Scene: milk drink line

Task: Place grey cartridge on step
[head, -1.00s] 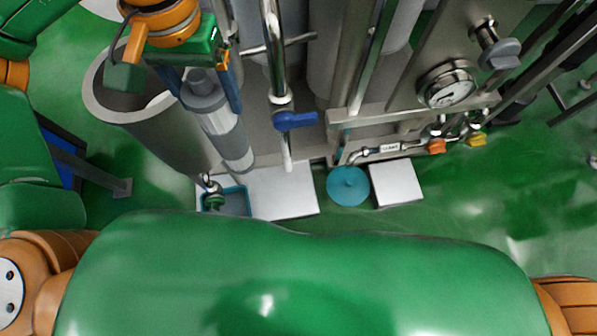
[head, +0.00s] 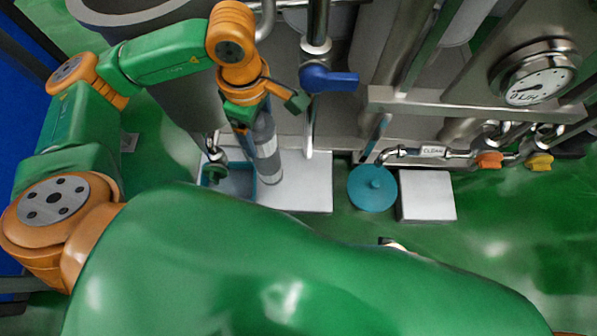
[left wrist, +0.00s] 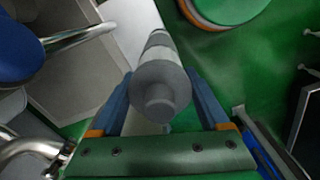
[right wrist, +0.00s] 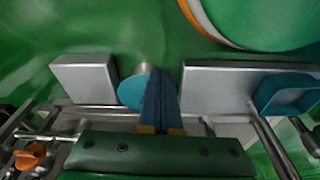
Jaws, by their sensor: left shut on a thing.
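My left gripper (head: 245,118) is shut on the grey cartridge (head: 267,150). The cartridge hangs nearly upright, its lower end over the left part of a pale step (head: 305,187), beside the blue tray. I cannot tell whether its bottom touches the step. In the left wrist view the cartridge's round grey top (left wrist: 160,85) sits between the two blue fingers (left wrist: 160,110). The step also shows in the right wrist view (right wrist: 222,88). My right gripper (right wrist: 160,100) has its blue fingers together with nothing between them; the body hides it in the head view.
A round teal disc (head: 372,190) and a second pale block (head: 427,212) stand to the right. A blue-handled valve pipe (head: 328,78) rises close right of the cartridge. A large grey vessel (head: 172,80) stands behind left.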

